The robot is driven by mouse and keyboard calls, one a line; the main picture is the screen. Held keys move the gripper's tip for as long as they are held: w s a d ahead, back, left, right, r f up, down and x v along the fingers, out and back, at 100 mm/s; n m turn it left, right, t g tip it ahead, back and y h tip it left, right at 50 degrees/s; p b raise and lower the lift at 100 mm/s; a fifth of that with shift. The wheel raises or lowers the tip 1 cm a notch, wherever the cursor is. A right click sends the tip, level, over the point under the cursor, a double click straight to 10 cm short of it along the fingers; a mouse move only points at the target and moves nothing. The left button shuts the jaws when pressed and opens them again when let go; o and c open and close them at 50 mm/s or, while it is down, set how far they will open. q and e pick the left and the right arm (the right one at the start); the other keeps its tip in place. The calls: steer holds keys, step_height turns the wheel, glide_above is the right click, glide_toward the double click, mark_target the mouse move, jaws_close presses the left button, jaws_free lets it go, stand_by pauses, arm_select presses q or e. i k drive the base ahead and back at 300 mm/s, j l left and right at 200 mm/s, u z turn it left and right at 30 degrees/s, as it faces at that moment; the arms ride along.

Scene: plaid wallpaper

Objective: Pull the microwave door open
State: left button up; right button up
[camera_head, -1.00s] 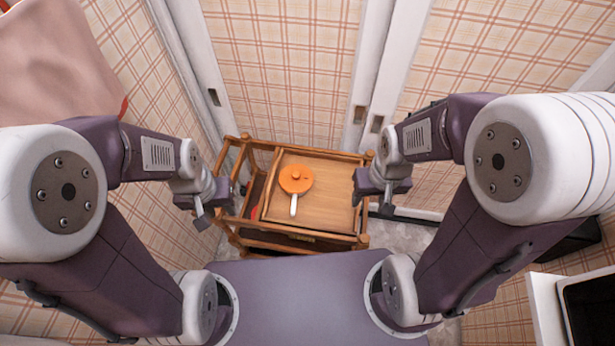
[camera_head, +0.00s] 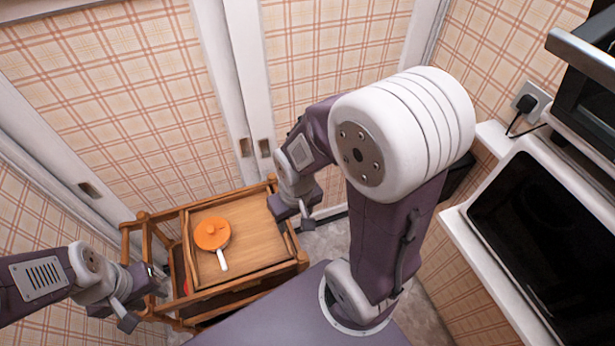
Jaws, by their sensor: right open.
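A dark appliance with a black front, which looks like the microwave (camera_head: 592,112), stands at the upper right and is cut off by the picture edge. Its silver bar handle (camera_head: 583,56) sticks out towards the left. The door looks shut, though only part of it shows. My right gripper (camera_head: 301,212) is open and empty beside the wooden cart, well to the left of the handle. My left gripper (camera_head: 138,303) is at the cart's left front corner, far from the microwave.
A white counter (camera_head: 468,238) with a black glass panel (camera_head: 545,245) fills the right side. A plug and cord (camera_head: 525,105) are at the wall. My raised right arm stands between cart and counter.

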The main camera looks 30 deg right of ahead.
mark_target(568, 279)
steer(key=z, duration=3.25)
